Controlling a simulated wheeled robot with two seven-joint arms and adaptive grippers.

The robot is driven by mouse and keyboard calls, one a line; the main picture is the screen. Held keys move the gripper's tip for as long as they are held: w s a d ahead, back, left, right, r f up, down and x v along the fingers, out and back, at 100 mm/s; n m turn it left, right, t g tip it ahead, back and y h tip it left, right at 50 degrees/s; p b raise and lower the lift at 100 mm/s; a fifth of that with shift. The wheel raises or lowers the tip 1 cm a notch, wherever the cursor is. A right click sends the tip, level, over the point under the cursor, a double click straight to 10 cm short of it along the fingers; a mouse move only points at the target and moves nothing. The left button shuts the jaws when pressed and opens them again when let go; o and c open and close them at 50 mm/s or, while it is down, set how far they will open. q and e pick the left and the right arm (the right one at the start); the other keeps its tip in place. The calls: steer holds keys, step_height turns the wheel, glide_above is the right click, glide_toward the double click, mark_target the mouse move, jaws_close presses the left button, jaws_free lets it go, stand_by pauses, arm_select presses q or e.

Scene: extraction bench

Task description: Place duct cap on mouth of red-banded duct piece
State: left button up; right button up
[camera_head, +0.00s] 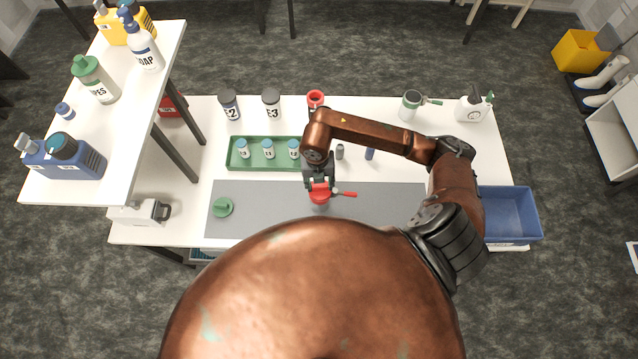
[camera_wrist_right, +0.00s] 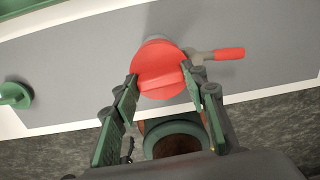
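The red duct cap (camera_wrist_right: 160,72) is a round disc with a raised bar across it. In the wrist view my right gripper (camera_wrist_right: 162,88) has one finger at each end of the bar, seemingly closed on it. The cap lies over the mouth of a grey duct piece (camera_wrist_right: 153,40), which has a red-ended lever (camera_wrist_right: 229,54) at its right. I cannot tell whether the cap touches the rim. In the head view my right gripper (camera_head: 319,184) and the red cap (camera_head: 319,195) are over the grey mat, and the lever (camera_head: 344,193) points right. My left gripper is not in view.
A green cap (camera_head: 222,207) lies on the grey mat (camera_head: 270,212) at left. Behind are a green tray (camera_head: 240,164) of vials, jars, a red-topped container (camera_head: 316,97) and a green-handled duct piece (camera_head: 408,107). A blue bin (camera_head: 510,214) is at right. The mat's right part is clear.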

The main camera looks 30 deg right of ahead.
mark_target(318, 186)
steer(key=o, duration=0.4)
steer(key=shift+o, duration=0.2)
steer(key=shift+r, duration=0.1)
steer(key=shift+r+p, duration=0.45)
steer(key=shift+r, duration=0.05)
step_height(318, 186, up, 12)
steer(key=b, duration=0.1)
steer(key=shift+a, duration=0.25)
steer(key=shift+w, duration=0.1)
